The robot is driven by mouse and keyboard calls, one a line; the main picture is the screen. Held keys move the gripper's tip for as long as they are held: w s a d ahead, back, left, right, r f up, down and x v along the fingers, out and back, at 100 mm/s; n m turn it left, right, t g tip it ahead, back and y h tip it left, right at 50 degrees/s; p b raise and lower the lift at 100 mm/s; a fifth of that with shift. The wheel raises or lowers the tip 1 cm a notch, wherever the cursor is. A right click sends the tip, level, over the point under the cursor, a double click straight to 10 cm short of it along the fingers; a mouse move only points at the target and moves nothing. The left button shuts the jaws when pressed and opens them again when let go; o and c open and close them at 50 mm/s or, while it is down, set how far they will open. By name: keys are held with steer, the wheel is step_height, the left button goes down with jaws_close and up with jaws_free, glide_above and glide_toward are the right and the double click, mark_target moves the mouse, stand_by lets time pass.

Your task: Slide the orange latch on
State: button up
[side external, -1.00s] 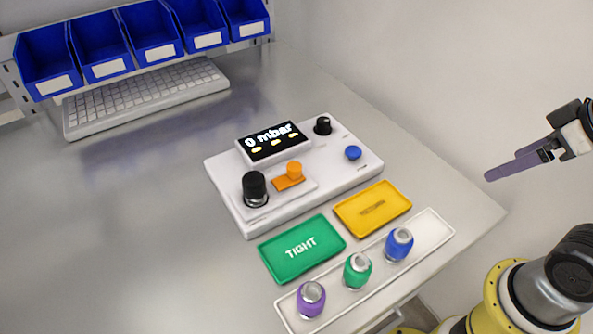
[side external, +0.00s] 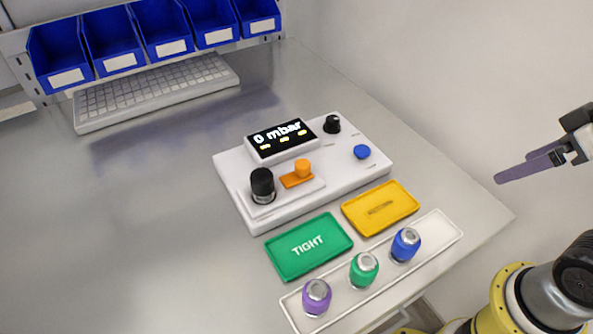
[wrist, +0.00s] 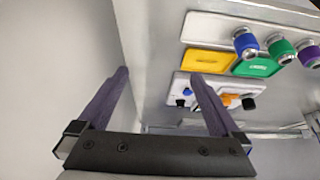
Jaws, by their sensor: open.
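The orange latch (side external: 302,169) is a small upright knob on a flat orange slide plate, on top of the white test unit (side external: 240,212). It sits just right of a black cylinder (side external: 262,184) and in front of the display (side external: 280,141), which reads 0 mbar. In the wrist view the latch (wrist: 231,100) is partly behind a finger. My gripper (side external: 500,180) is open and empty, high at the right in the side view, well away from the unit. Its two purple fingers stand apart in the wrist view (wrist: 158,78).
A black knob (side external: 332,123) and a blue button (side external: 362,151) are on the unit. In front lie a green TIGHT tray (side external: 282,262), a yellow tray (side external: 398,194) and a white tray (side external: 440,232) with purple, green and blue fittings. Blue bins (side external: 58,55) and a keyboard (side external: 155,92) stand behind.

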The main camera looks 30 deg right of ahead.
steer(key=shift+c, duration=1.1)
steer(key=shift+s, duration=0.3)
steer(key=shift+c, duration=1.4)
steer(key=w+r, duration=0.1)
steer(key=r, duration=0.2)
steer(key=w+a+r+n, duration=0.1)
steer(key=w+r, duration=0.1)
steer(key=r, duration=0.1)
steer(key=w+r+n, duration=0.1)
steer(key=w+r, duration=0.1)
steer(key=r, duration=0.1)
steer(key=shift+a+g, duration=0.15)
steer(key=shift+g, duration=0.25)
steer(key=w+a+r+n+g, duration=0.1)
steer(key=w+a+r+n, duration=0.1)
steer(key=w+r, duration=0.25)
steer(key=n+g, duration=0.4)
steer(key=n, duration=0.1)
glide_above(303, 163)
step_height(303, 163, down, 9)
step_height(303, 163, down, 14)
steer(key=shift+r, duration=0.2)
